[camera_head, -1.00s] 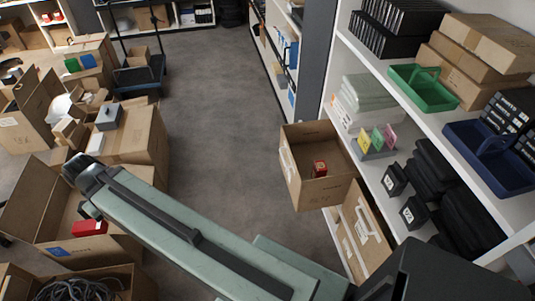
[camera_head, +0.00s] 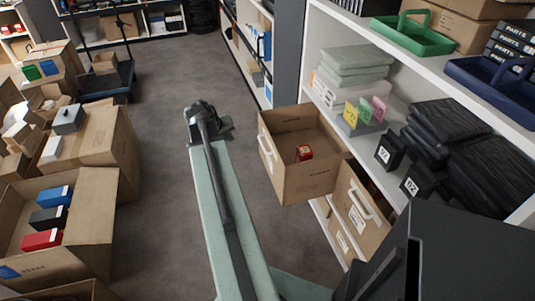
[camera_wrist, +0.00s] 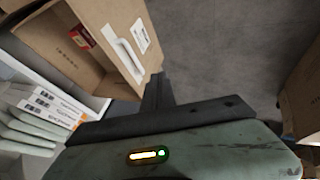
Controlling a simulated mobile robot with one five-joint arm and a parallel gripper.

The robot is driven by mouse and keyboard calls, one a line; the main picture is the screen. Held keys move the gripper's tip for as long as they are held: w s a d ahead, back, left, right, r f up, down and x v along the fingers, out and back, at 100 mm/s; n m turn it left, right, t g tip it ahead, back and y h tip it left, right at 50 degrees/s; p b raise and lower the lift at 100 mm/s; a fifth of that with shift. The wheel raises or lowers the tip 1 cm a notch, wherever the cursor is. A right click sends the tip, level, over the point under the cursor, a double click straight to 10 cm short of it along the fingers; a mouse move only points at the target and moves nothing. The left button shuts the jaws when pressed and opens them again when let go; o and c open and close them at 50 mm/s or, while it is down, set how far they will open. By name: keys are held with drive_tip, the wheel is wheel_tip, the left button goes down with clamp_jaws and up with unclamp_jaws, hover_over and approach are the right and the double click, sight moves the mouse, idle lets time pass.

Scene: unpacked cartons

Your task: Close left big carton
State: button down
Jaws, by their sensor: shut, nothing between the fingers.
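A big brown carton (camera_head: 283,182) with an open top juts out of the white shelf like a drawer. A small red box (camera_head: 304,153) lies inside it. The carton also shows at upper left in the wrist view (camera_wrist: 105,25), with a white handle (camera_wrist: 126,60) and a label on its front. A second handled carton (camera_head: 352,213) sits to its right, lower in the picture and farther into the shelf. My gripper (camera_head: 198,110) is left of the jutting carton, over the aisle. In the wrist view its dark fingers (camera_wrist: 158,88) are together and empty, beside the carton's front; contact cannot be told.
Open cartons (camera_head: 95,235) with coloured boxes stand along the left side. A dark trolley (camera_head: 110,80) stands at the back left. The grey floor (camera_head: 185,60) of the aisle between is clear. Green and blue trays stand on the shelf (camera_head: 420,75) at right.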

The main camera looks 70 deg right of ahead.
drive_tip(key=s+d+f+m, duration=0.1)
drive_tip(key=s+d+f, duration=0.1)
drive_tip(key=s+d, duration=0.35)
drive_tip(key=b, duration=0.9)
approach(270, 142)
drive_tip(key=shift+g+h, duration=0.3)
drive_tip(key=shift+g, duration=0.1)
drive_tip(key=shift+a+f+x, duration=0.1)
drive_tip(key=shift+x, duration=0.9)
drive_tip(key=shift+a+f+x, duration=0.1)
drive_tip(key=shift+a+x, duration=0.05)
drive_tip(key=shift+x, duration=0.85)
drive_tip(key=shift+w, duration=0.2)
